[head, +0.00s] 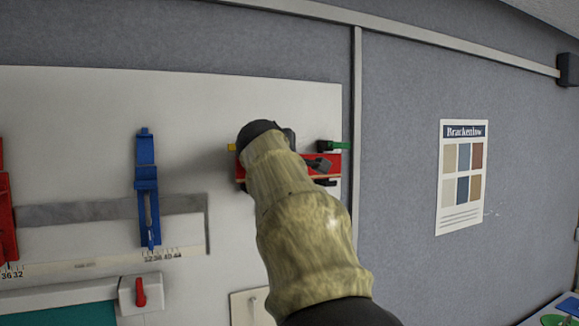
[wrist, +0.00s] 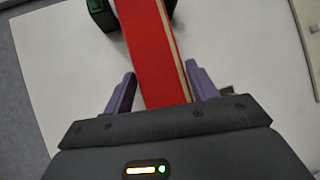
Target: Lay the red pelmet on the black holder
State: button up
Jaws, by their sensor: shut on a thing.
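The red pelmet (head: 332,158) is a long red bar in front of the white board at the right, partly hidden behind my arm in the head view. In the wrist view the red pelmet (wrist: 150,45) runs between the purple fingers of my gripper (wrist: 163,88), which is shut on it. A black holder with a green end (head: 326,146) shows just above the pelmet's right part. A dark holder with green (wrist: 99,10) is beside the pelmet's far end in the wrist view. Whether the pelmet touches a holder is hidden.
A yellow piece (head: 231,147) shows left of my arm. A blue slider bracket (head: 147,190) and a red one (head: 6,215) are on the board (head: 80,120) farther left. A white box with a red lever (head: 140,293) is below. A poster (head: 462,178) hangs right.

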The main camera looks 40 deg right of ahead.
jog(key=shift+f+b, duration=0.6)
jog(key=shift+f, duration=0.05)
jog(key=o, duration=1.1)
jog(key=b+v, duration=0.5)
jog(key=v, duration=1.2)
jog(key=shift+s+a, duration=0.15)
jog(key=shift+a, duration=0.05)
